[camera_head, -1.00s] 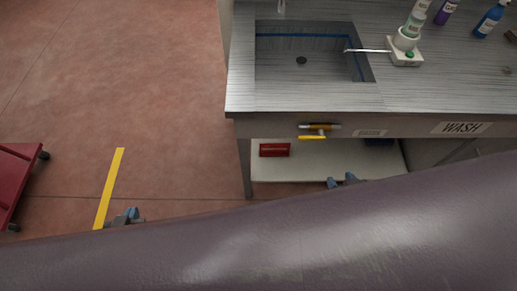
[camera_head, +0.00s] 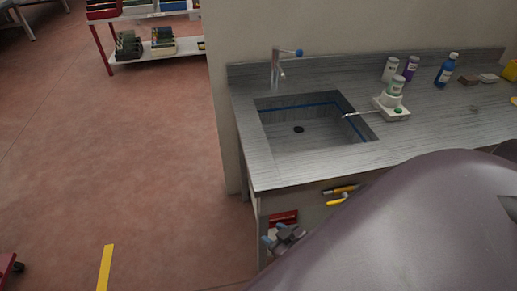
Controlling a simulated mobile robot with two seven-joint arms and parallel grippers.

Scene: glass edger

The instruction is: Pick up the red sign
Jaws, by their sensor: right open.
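The red sign (camera_head: 283,216) is a small red block-like thing in the space under the sink bench. Its lower part is hidden behind my right gripper (camera_head: 274,234). My right gripper is open, with bluish fingertips, just in front of and below the sign in the picture. I cannot tell whether it touches the sign; nothing shows between its fingers. My left gripper is not in view.
The bench (camera_head: 262,178) with its sink (camera_head: 310,141) overhangs the sign. A yellow-handled tool (camera_head: 340,194) sits on its front. Bottles stand on top. A large link of mine covers the lower right. Open floor lies left, with a yellow stripe (camera_head: 105,268).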

